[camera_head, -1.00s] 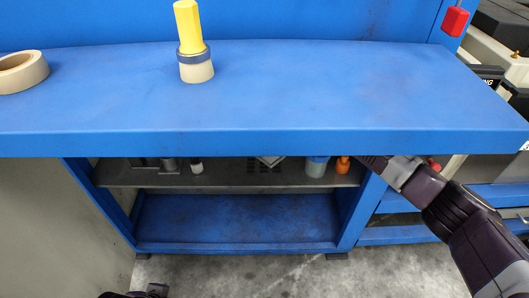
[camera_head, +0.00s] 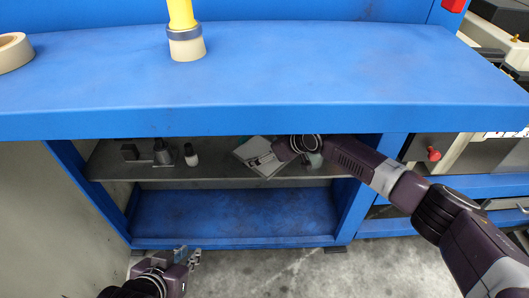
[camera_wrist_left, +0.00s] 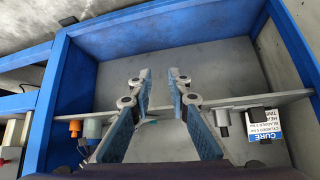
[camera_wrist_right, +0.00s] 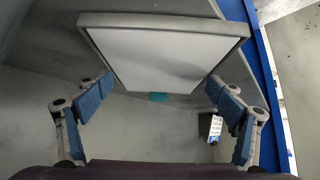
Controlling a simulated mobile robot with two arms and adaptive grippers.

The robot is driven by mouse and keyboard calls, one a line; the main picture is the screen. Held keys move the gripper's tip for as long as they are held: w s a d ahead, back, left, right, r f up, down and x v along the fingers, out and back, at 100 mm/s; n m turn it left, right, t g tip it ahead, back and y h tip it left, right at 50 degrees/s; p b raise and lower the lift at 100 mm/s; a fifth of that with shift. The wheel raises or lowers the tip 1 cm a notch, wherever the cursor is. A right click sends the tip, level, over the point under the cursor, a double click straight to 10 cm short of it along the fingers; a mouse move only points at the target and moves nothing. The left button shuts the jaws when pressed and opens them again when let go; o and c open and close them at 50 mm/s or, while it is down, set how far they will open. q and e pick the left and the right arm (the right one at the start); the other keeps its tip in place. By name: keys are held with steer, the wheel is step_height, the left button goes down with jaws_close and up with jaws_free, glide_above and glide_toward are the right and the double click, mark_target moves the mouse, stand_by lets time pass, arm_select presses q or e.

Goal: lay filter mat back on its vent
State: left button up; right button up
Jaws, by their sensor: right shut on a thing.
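The filter mat, a flat pale panel with a grey rim, shows at the shelf under the bench in the head view (camera_head: 258,155). It fills the upper middle of the right wrist view (camera_wrist_right: 165,58), between my spread fingers. My right gripper (camera_wrist_right: 165,88) is shut on it; in the head view the gripper (camera_head: 282,152) reaches in under the bench top. My left gripper (camera_head: 192,258) is low in front of the cabinet. In the left wrist view its fingers (camera_wrist_left: 160,78) are apart with nothing between them. I cannot pick out the vent.
The blue bench top (camera_head: 270,75) overhangs the shelf (camera_head: 215,171). The lower compartment (camera_head: 230,215) is empty.

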stand_by(0.3)
steer(key=o, duration=1.8)
steer(key=shift+c, duration=0.2)
